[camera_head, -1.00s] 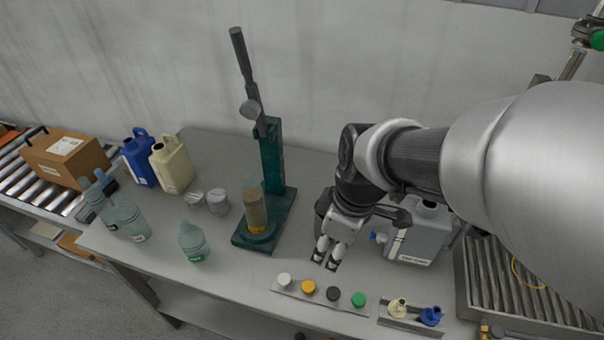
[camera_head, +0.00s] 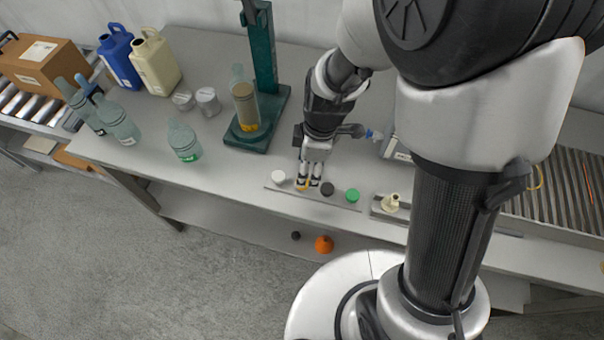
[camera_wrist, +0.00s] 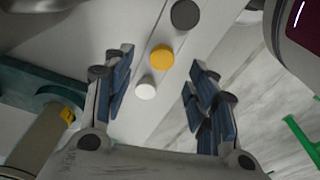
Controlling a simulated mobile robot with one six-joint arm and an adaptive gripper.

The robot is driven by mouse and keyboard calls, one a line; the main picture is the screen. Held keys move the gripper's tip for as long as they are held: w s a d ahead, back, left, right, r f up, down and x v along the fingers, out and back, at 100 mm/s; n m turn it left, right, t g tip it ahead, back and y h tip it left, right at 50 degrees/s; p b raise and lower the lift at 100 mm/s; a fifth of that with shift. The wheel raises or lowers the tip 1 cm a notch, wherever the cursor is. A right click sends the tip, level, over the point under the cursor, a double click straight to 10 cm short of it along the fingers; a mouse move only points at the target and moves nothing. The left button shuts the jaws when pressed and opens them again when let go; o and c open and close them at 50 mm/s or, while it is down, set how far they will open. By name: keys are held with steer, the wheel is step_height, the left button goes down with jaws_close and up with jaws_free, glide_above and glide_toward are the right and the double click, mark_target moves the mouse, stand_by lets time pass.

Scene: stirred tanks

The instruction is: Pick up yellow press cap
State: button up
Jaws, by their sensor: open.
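The yellow press cap (camera_wrist: 162,57) is a small round disc on a flat strip between a white cap (camera_wrist: 146,88) and a black cap (camera_wrist: 185,14). In the head view the yellow cap (camera_head: 302,188) is mostly hidden by my fingers. My gripper (camera_head: 308,182) points down over the yellow cap, open and empty. In the wrist view my gripper (camera_wrist: 158,95) has its fingers wide apart. The yellow cap shows beyond the fingertips, roughly centred between them. The gap left between fingers and cap is hard to judge.
A green cap (camera_head: 352,195) sits at the strip's right end. A dark green press (camera_head: 262,110) holding a tan cylinder stands behind to the left. A green-tinted bottle (camera_head: 184,142) stands further left. The bench front edge lies close in front of the caps.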

steer(key=f+b, duration=0.1)
steer(key=f, duration=0.1)
steer(key=a+f+b, duration=0.1)
steer(key=f, duration=0.2)
steer(key=shift+s+a+f, duration=0.1)
steer(key=shift+f, duration=0.15)
steer(key=shift+r, duration=0.1)
steer(key=c, duration=0.7)
